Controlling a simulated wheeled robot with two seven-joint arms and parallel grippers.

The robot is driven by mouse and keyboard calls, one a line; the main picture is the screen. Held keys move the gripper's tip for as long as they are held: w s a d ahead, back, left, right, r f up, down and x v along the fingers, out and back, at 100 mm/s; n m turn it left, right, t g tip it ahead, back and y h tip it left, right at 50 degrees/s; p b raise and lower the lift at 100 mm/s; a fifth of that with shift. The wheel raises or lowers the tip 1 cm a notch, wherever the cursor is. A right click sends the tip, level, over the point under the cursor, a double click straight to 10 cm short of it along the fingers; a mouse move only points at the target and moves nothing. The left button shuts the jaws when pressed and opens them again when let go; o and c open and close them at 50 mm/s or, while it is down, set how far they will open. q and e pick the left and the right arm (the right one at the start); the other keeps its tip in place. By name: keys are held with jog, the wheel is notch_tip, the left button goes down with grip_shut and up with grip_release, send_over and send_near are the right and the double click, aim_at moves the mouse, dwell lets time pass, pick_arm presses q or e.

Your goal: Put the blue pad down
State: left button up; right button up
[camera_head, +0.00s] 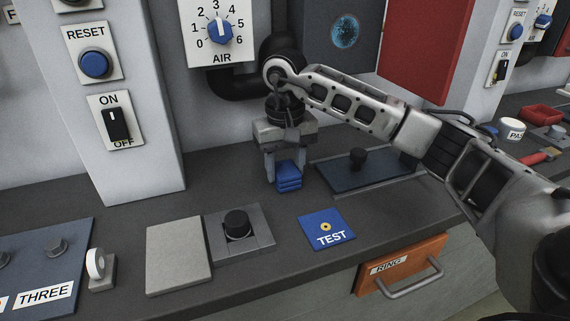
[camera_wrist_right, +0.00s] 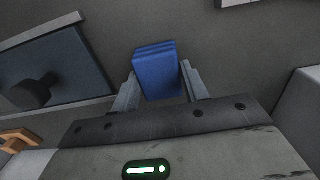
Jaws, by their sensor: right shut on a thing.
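The blue pad (camera_head: 288,176) is a small ribbed blue block, held between the fingers of my right gripper (camera_head: 284,172). In the right wrist view the pad (camera_wrist_right: 156,72) sits between the two grey fingers of the gripper (camera_wrist_right: 160,88), with its top end sticking out past them. The gripper points down at the dark worktop, and the pad is at or just above its surface; I cannot tell whether it touches. My left gripper is not in view.
A blue TEST plate (camera_head: 326,231) lies in front on the worktop (camera_head: 210,198). A black knob on a grey base (camera_head: 238,226) and a pale square plate (camera_head: 178,256) are left of it. A dark blue panel with a black knob (camera_head: 362,178) is close right of the gripper.

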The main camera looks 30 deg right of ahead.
aim_at(285, 168)
jog(key=shift+f, duration=0.2)
jog(key=o, duration=1)
notch_tip(285, 168, up, 12)
jog(key=shift+r+p, duration=0.25)
jog(key=shift+p, duration=0.4)
